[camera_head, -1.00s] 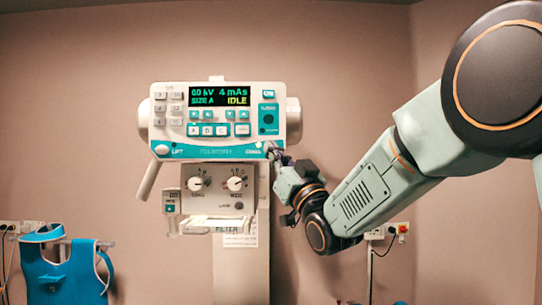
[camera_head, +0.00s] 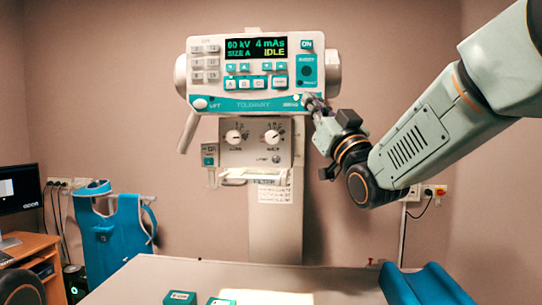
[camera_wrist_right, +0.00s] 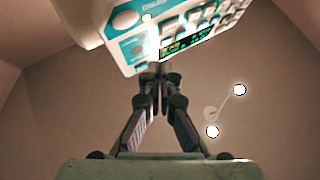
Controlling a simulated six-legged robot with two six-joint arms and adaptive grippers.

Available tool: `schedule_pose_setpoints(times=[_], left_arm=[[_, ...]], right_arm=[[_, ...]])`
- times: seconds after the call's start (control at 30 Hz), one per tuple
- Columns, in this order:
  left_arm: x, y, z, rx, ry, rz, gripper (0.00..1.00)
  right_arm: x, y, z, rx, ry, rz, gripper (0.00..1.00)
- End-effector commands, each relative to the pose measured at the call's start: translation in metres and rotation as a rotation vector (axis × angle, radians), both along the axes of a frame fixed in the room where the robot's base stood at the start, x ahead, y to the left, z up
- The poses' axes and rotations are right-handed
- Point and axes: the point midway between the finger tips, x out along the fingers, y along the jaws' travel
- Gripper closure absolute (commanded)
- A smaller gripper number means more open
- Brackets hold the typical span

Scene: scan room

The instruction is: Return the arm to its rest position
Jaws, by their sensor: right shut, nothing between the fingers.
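My right gripper (camera_head: 310,102) is at the lower right corner of the X-ray control panel (camera_head: 251,75), with its arm coming in from the right. In the right wrist view the gripper (camera_wrist_right: 157,72) has its fingertips together with nothing between them. The tips overlap the panel's lower edge (camera_wrist_right: 150,40) in that view; I cannot tell whether they touch it. The panel display reads 60 kV, 4 mAs, SIZE A, IDLE. My left gripper is in neither view.
Below the panel are a knob unit (camera_head: 253,140) and a column (camera_head: 275,225). A pale table (camera_head: 150,275) with small teal boxes (camera_head: 180,298) is in front. A blue apron (camera_head: 115,235) hangs left, near a desk with a monitor (camera_head: 18,188). A blue cushion (camera_head: 425,285) lies right.

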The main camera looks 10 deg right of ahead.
Motion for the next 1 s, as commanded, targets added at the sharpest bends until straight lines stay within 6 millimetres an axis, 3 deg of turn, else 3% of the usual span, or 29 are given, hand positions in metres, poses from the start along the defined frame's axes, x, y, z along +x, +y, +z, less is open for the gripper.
schedule_pose_setpoints(times=[0.1,0.17,0.37,0.57,0.77,1.0], left_arm=[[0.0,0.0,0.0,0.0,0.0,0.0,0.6],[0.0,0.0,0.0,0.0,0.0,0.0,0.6],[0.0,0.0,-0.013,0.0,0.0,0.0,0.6],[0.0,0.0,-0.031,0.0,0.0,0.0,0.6],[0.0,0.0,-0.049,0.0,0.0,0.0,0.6],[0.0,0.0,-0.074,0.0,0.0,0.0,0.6]], right_arm=[[0.005,-0.002,-0.009,-0.019,0.039,-0.026,1.0],[0.01,-0.006,-0.033,-0.027,0.117,-0.052,1.0],[0.016,-0.016,-0.162,-0.052,0.423,-0.116,1.0],[0.002,-0.023,-0.295,-0.075,0.691,-0.147,1.0],[-0.034,-0.027,-0.421,-0.099,0.948,-0.166,1.0],[-0.104,-0.032,-0.563,-0.13,1.256,-0.18,1.0]])
